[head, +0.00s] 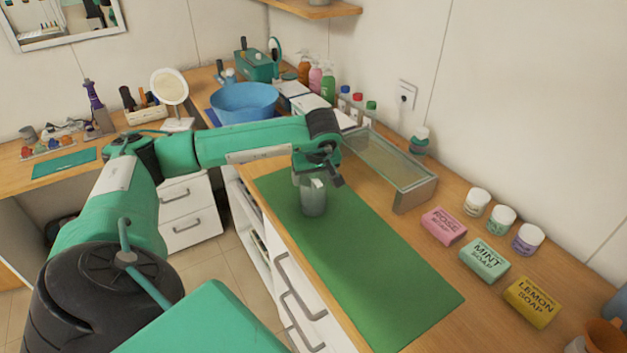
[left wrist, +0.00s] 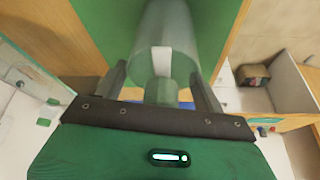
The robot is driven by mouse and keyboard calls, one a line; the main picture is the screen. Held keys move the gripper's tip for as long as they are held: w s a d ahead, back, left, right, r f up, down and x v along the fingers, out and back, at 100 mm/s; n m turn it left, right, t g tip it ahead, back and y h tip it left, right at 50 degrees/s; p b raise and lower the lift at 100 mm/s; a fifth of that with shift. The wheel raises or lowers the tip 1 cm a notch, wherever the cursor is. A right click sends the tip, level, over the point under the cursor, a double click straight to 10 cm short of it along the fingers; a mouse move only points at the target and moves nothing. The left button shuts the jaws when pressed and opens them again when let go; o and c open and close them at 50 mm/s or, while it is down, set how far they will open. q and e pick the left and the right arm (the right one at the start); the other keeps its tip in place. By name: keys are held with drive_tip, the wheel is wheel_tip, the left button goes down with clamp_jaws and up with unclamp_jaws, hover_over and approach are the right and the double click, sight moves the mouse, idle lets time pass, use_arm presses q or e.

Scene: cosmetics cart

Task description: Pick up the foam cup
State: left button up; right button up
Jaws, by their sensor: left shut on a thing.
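The foam cup (head: 314,201) is a translucent grey-green cup at the far end of the green mat (head: 375,270) in the head view. In the left wrist view the cup (left wrist: 165,35) lies between the two dark fingers, with a white patch on its side. My left gripper (head: 317,180) comes down on the cup from above and is shut on it. The cup looks upright; whether its base touches the mat is hard to tell. My right gripper is not in view.
A glass-sided shelf (head: 395,170) stands close to the right of the cup. A blue bowl (head: 244,103) is behind my forearm. Pink soap (head: 444,226), mint soap (head: 485,260), lemon soap (head: 532,301) and small jars line the right side. The near mat is clear.

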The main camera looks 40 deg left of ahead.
use_arm(q)
drive_tip(key=shift+r, duration=0.15)
